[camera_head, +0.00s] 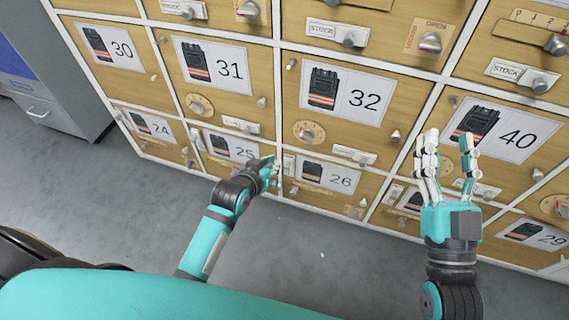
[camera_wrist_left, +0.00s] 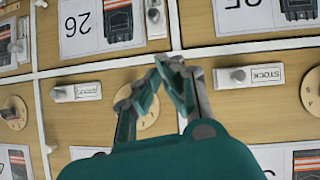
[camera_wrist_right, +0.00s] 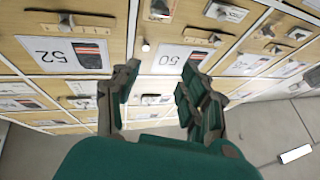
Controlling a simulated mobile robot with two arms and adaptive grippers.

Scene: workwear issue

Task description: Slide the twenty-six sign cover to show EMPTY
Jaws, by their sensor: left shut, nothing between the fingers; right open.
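The door numbered 26 (camera_head: 313,187) is in the bottom row in the head view. It shows upside down at top left in the left wrist view (camera_wrist_left: 80,55). A small upright white sign with a grey knob (camera_head: 289,165) sits at its left edge. In the left wrist view the sign (camera_wrist_left: 155,18) is cut off by the top edge, and I cannot read any word on it. My left gripper (camera_head: 268,167) is shut and empty, just left of this sign; I cannot tell if it touches anything. My right gripper (camera_head: 446,150) is open and empty, before door 40.
Neighbouring doors have STOCK signs with knobs, one on door 32 (camera_head: 354,155) and one on door 31 (camera_head: 241,125). A round dial (camera_head: 308,132) sits on door 32. A grey cabinet (camera_head: 45,85) stands at left. The floor (camera_head: 290,255) before the doors is clear.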

